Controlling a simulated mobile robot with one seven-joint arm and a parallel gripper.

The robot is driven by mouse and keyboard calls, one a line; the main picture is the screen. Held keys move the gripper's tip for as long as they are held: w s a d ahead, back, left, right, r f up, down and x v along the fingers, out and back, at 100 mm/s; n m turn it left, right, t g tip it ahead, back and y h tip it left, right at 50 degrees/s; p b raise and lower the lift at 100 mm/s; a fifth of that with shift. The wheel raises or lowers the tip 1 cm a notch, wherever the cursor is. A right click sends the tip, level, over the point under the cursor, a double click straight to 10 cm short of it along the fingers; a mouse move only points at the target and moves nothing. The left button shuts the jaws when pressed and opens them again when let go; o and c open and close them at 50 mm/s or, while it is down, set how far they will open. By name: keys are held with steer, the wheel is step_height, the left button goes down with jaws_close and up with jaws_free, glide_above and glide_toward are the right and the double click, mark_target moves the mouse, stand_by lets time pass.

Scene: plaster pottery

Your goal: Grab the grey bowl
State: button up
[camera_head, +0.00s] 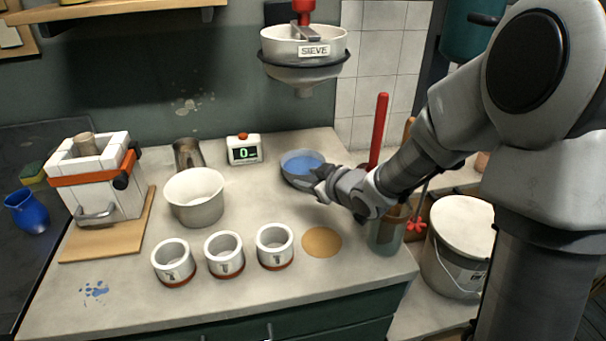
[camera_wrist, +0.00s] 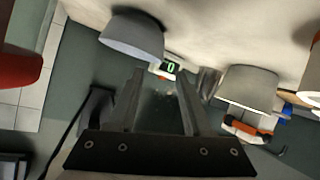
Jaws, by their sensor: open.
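The grey bowl (camera_head: 290,179) stands on the worktop below the sieve, with a blue inside. My gripper (camera_head: 318,184) is at its right front side in the head view, and hides part of that side. In the wrist view, which is turned upside down, the bowl (camera_wrist: 130,38) is at the upper left, beyond the left fingertip. My gripper (camera_wrist: 160,75) is open there, with nothing between its two fingers. I cannot tell whether a finger touches the bowl.
A larger pale bowl (camera_head: 196,206) stands to the left, and a timer (camera_head: 244,149) behind. Several white cups (camera_head: 224,256) stand in front. A container (camera_head: 386,238) with red-handled tools is beneath my arm. The sieve (camera_head: 303,52) hangs above. The worktop centre is clear.

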mark_target(292, 174)
steer(key=b+x, duration=0.1)
steer(key=x, duration=1.1)
steer(key=shift+b, duration=0.4)
steer(key=shift+c, duration=0.2)
jaws_close()
